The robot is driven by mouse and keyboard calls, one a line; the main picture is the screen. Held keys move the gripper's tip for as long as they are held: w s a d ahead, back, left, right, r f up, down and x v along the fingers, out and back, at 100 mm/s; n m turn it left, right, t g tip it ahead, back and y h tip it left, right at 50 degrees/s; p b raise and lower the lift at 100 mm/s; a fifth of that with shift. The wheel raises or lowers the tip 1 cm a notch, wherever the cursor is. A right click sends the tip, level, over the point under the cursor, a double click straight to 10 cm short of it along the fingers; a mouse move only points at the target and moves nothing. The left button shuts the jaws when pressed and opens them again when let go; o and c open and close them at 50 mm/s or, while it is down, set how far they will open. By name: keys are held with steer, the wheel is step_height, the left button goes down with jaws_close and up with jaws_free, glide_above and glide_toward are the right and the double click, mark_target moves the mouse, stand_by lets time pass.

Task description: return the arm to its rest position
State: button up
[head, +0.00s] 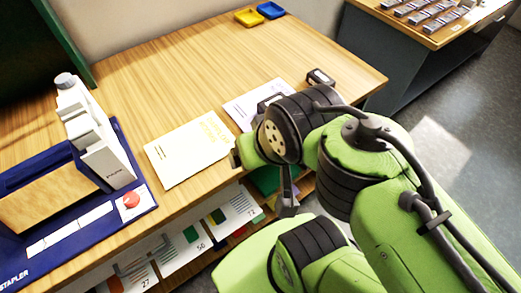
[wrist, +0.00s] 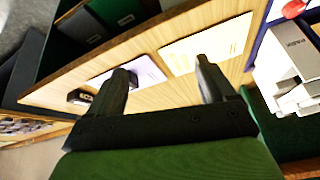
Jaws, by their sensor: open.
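My green arm fills the right and lower right of the head view, folded at the table's front edge. My gripper (wrist: 165,82) shows in the wrist view with its two dark fingers spread apart and nothing between them. In the head view the arm's wrist hides most of the gripper. The wooden table (head: 190,85) lies beyond and to the left of the arm. A cream booklet (head: 188,150) lies flat on it, left of the wrist, and it also shows beyond the fingers in the wrist view (wrist: 222,45).
A blue stapler board (head: 70,250) with a white device (head: 103,150) stands at left. A white sheet (head: 245,106) and a small black item (head: 320,77) lie near the wrist. Yellow (head: 248,17) and blue (head: 270,10) trays sit at the back. Numbered cards (head: 185,252) fill a lower shelf. Floor is clear at right.

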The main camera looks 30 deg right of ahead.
steer(key=shift+s+f+n, duration=0.1)
steer(key=shift+s+n, duration=0.85)
steer(key=shift+n, duration=0.05)
